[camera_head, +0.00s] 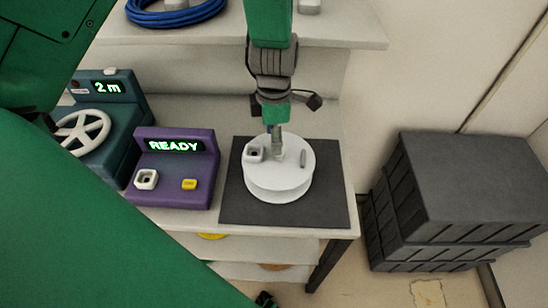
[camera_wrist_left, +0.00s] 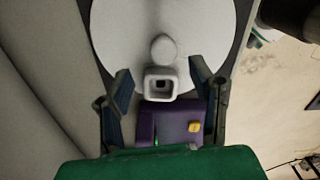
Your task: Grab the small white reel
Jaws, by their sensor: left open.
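The white reel (camera_head: 268,188) lies flat on a dark mat (camera_head: 325,212) on the table. Its top carries a square hollow block on the left, a central post and a small upright pin on the right. My left gripper (camera_head: 277,142) points down over the reel, and its tip overlaps the middle of the reel in the head view. In the left wrist view my left gripper (camera_wrist_left: 163,88) has its two fingers apart, with the square block (camera_wrist_left: 160,84) of the reel (camera_wrist_left: 120,30) showing between them. I cannot tell whether they touch it.
A purple device (camera_head: 172,165) reading "READY" stands left of the mat. A teal device (camera_head: 112,108) with a white wheel reads "2 m". A blue coil (camera_head: 175,14) lies on the upper shelf. Dark stacked crates (camera_head: 465,185) stand right of the table.

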